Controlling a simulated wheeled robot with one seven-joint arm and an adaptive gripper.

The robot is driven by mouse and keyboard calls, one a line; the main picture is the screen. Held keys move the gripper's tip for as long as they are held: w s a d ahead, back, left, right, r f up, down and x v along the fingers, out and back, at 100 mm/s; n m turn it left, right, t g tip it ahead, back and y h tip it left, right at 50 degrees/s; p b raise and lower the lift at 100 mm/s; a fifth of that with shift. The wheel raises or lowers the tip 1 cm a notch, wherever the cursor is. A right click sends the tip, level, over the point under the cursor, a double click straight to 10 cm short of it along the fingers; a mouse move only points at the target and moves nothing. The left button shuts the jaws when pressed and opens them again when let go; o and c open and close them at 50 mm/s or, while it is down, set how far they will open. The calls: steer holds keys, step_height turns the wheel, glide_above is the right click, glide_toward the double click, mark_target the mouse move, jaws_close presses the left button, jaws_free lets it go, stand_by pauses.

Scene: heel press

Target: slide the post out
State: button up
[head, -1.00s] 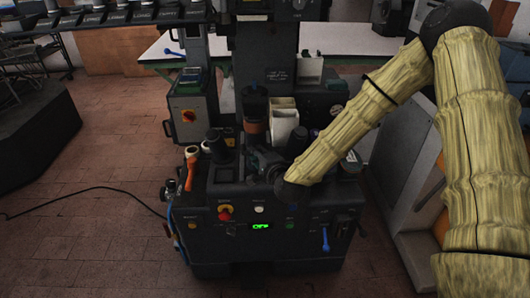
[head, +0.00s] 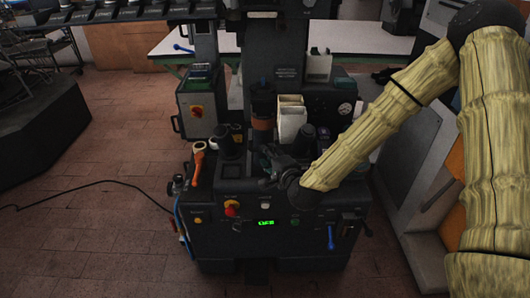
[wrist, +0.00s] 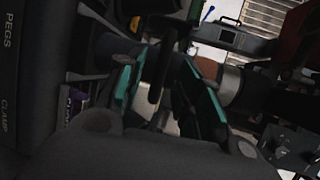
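My gripper (head: 272,158) is over the top of the dark press, left of the end of my arm. In the wrist view my gripper (wrist: 162,64) has its two teal-padded fingers apart. A dark narrow bar with a rounded end (wrist: 153,94) shows in the gap; I cannot tell whether the fingers touch it. Dark upright cylinders stand on the press: one at the left (head: 229,142) and one behind my gripper (head: 301,140). I cannot tell which is the post. In the wrist view a black cylinder with a grey band (wrist: 238,86) lies beyond the right finger.
White bins (head: 291,118) and a brown-banded column part (head: 262,120) stand close behind my gripper. An orange-handled tool (head: 198,160) hangs at the press's left. The press front has a red knob (head: 232,208), a green-lit display (head: 265,222) and a blue lever (head: 331,238). Open floor lies left.

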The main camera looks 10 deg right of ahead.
steer(key=v, duration=0.8)
steer(key=shift+s, duration=0.15)
steer(key=s+a+f+n+g+p, duration=0.15)
steer(key=s+f+n+g, duration=1)
steer(key=s+f, duration=1.35)
steer(key=s+d+f+n+g+h, duration=0.1)
steer(key=s+d+f+n+g, duration=0.1)
steer(key=s, duration=0.3)
steer(key=s+d+f+n+g+h+p, duration=0.1)
steer(key=s+f+n+g, duration=0.1)
steer(key=s, duration=0.4)
step_height(320, 180, down, 3)
steer(key=shift+d+r+n+h, duration=0.2)
steer(key=shift+d+n+h, duration=0.2)
steer(key=shift+n, duration=0.15)
steer(key=shift+s, duration=0.1)
